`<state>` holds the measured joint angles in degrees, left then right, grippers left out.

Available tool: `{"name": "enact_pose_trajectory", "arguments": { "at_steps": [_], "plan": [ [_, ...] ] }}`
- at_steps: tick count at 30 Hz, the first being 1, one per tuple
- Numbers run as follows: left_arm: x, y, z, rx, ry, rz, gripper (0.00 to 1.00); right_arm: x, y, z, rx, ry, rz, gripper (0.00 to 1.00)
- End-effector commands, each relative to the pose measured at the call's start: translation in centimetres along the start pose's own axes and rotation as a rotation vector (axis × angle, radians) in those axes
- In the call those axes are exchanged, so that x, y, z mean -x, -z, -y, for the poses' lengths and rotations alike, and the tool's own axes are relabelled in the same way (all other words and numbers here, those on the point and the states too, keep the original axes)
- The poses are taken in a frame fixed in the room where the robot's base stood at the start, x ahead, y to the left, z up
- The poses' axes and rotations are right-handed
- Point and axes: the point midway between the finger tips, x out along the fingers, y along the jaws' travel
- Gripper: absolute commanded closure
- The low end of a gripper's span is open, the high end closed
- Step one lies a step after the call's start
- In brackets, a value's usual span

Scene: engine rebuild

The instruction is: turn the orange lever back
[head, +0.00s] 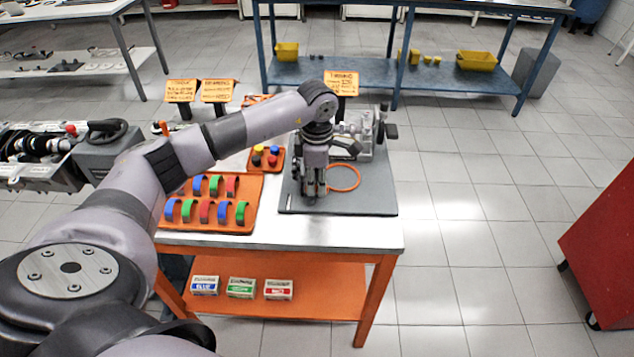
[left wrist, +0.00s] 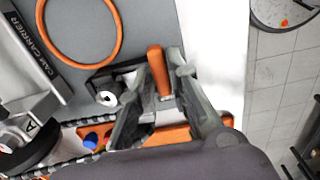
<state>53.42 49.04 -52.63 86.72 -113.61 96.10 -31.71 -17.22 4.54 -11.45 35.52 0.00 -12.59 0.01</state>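An orange lever (left wrist: 158,72) stands up between the two fingers of my left gripper (left wrist: 164,62) in the left wrist view. The fingers are apart, one on each side of it, and a narrow gap shows beside it; contact on the far side is hard to judge. In the head view my left gripper (head: 312,194) points down over the left part of the grey mat (head: 345,205), and the lever is hidden behind it. My right gripper is in neither view.
An orange ring (head: 344,178) lies on the mat beside the gripper. A grey engine fixture (head: 362,130) stands behind. To the left are an orange tray (head: 250,222) of coloured arched parts and a small tray (head: 258,168) of coloured knobs. The mat's right front is clear.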

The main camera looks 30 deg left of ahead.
Motion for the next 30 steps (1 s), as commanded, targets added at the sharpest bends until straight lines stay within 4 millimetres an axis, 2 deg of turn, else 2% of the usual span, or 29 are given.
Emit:
{"name": "enact_pose_trajectory", "arguments": {
  "at_steps": [6,17,20,30],
  "plan": [
    [0.0,0.0,0.0,-0.001,0.001,0.000,0.67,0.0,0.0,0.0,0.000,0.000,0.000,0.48],
    [0.5,0.0,0.0,-0.002,-0.001,0.001,0.67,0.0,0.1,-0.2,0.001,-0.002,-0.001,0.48],
    [1.9,-0.1,-0.1,-0.003,-0.003,0.003,0.67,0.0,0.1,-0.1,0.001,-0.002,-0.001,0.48],
    [8.9,0.0,-0.1,-0.002,-0.003,0.001,0.67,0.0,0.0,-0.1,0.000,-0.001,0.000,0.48]
  ]
}}
